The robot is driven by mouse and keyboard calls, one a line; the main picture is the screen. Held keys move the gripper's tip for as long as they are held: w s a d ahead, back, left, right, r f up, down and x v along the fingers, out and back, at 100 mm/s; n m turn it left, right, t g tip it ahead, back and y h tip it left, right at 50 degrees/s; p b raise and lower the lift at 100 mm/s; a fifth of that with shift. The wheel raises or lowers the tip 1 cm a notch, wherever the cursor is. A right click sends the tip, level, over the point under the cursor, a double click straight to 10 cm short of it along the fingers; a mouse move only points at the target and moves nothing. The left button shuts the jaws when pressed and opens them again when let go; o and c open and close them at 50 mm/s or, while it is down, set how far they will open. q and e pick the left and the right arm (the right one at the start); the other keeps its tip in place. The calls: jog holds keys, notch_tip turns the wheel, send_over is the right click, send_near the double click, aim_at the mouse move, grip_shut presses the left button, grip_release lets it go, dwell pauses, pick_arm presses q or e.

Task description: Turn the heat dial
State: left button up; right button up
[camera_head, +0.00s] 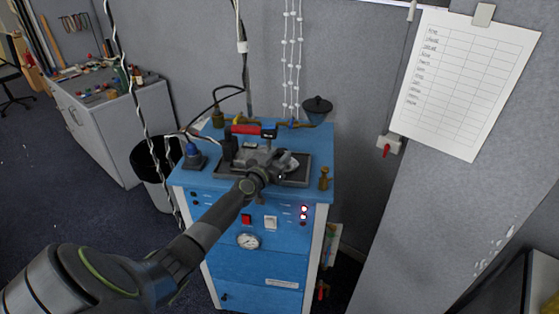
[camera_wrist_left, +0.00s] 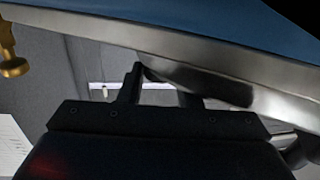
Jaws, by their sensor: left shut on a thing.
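The blue cabinet (camera_head: 258,267) stands against the grey wall, with a front panel of small controls. My left gripper (camera_head: 268,176) reaches in from the lower left and is at the cabinet's upper front edge. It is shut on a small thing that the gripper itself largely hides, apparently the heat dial. In the left wrist view my gripper's fingers (camera_wrist_left: 163,88) are close against a metallic edge under the blue surface (camera_wrist_left: 205,18). The dial's marks and angle cannot be made out. My right gripper is not in view.
A dark base plate (camera_head: 300,176) with a metal device and red handle sits on the cabinet. A brass post (camera_head: 324,179) stands at its right front. A red switch (camera_head: 246,219), white switch (camera_head: 270,222) and round gauge (camera_head: 248,241) are on the front.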

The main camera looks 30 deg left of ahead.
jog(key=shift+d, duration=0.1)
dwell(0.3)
pick_arm(q)
jog(key=o, duration=0.7)
